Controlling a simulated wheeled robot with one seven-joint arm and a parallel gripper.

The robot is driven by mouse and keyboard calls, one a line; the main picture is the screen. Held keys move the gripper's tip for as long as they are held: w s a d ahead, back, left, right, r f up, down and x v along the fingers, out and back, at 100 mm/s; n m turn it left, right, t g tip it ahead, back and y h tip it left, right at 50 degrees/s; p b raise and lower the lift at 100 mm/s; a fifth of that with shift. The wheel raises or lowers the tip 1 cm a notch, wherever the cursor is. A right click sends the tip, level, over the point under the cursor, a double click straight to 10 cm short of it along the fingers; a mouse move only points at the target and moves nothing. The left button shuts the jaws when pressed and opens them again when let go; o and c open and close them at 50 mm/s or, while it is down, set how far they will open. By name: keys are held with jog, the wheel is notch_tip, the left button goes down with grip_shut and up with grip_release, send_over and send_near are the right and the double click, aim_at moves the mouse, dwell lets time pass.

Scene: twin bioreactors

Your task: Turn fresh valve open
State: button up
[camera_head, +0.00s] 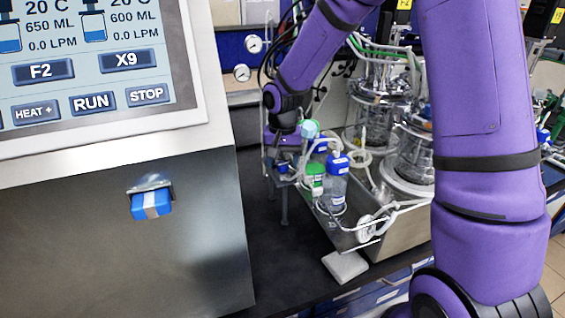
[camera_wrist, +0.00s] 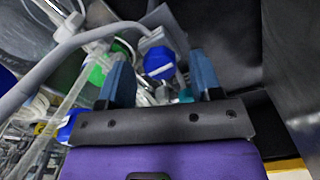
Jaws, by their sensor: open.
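In the wrist view, my gripper (camera_wrist: 165,70) is open, its two blue-grey fingers apart. A blue knob on a grey fitting (camera_wrist: 158,62), with a grey hose running to it, shows between the fingertips, beyond them. It looks like a valve, but I cannot tell whether it is the fresh valve or how it is turned. I see no contact with the fingers. A blue handle with a pale stripe (camera_head: 151,204) sticks out of the grey cabinet at left, apart from my gripper.
A metal tray (camera_head: 400,238) holds bottles, including a green-labelled one (camera_head: 315,180) and a blue-capped one (camera_head: 337,185), with loose tubing around them. Glass reactor vessels (camera_head: 415,160) stand behind. A control screen (camera_head: 90,65) fills the upper left.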

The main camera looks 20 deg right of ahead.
jog(key=shift+f, duration=0.4)
jog(key=c, duration=0.9)
